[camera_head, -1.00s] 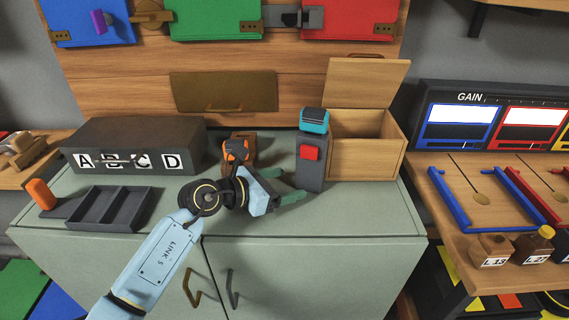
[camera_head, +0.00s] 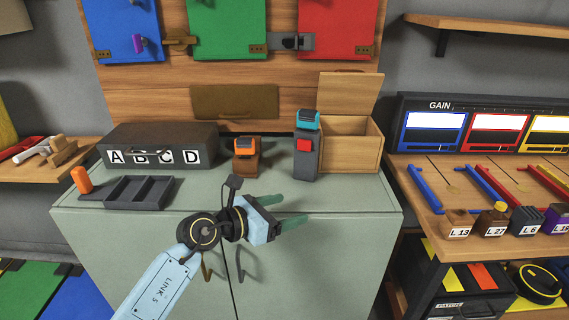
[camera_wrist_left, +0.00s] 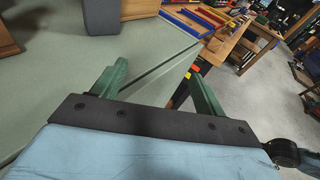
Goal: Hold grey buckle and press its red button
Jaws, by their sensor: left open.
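The grey buckle (camera_head: 305,166) stands upright on the pale green cabinet top. Its red button (camera_head: 304,145) is on the front face, and a teal piece (camera_head: 308,119) sits at its top. In the left wrist view only the lower part of the grey buckle (camera_wrist_left: 100,17) shows, at the upper edge. My left gripper (camera_head: 288,210) is open and empty. Its green fingers are apart from the buckle, nearer the cabinet's front edge. They also show spread in the left wrist view (camera_wrist_left: 157,68). My right gripper is in neither view.
A brown block (camera_head: 245,165) with an orange top stands left of the buckle. An open wooden box (camera_head: 350,158) is close on its right. A dark tray (camera_head: 110,195) and a lettered case (camera_head: 190,140) are at left. The cabinet top before the buckle is clear.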

